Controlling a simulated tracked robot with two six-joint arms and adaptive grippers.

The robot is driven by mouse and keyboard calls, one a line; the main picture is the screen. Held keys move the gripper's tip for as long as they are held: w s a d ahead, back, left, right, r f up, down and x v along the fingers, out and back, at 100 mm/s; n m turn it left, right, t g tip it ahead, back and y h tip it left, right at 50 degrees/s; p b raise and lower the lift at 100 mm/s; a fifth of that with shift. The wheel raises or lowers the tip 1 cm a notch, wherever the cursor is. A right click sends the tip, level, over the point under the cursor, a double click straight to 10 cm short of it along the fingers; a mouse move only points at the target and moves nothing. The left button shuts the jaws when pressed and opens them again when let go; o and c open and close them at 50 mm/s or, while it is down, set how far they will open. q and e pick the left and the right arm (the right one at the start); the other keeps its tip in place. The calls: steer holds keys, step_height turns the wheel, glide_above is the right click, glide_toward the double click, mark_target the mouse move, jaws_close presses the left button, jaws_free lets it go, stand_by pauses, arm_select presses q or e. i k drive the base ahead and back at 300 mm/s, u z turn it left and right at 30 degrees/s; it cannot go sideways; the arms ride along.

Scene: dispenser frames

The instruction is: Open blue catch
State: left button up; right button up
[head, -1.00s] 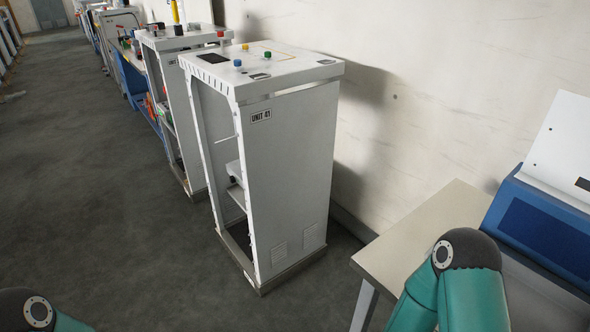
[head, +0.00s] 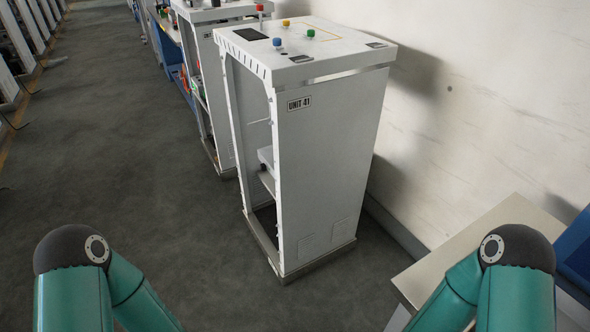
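A white dispenser frame (head: 330,170) marked "UNIT 41" stands upright on the floor near the wall. I cannot tell from here whether the blue knob is the blue catch. The frame's open side faces left and shows a shelf inside. Both my arms show at the bottom corners, but neither gripper is in view.
A table (head: 478,240) stands at the right by the wall, with a blue unit (head: 576,246) at the edge of view. Another white frame (head: 208,75) stands behind the first. The grey floor (head: 110,150) to the left is clear.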

mark_target(277, 42)
steer(key=u, duration=0.4)
steer(key=i, duration=1.45)
steer(key=u, duration=0.4)
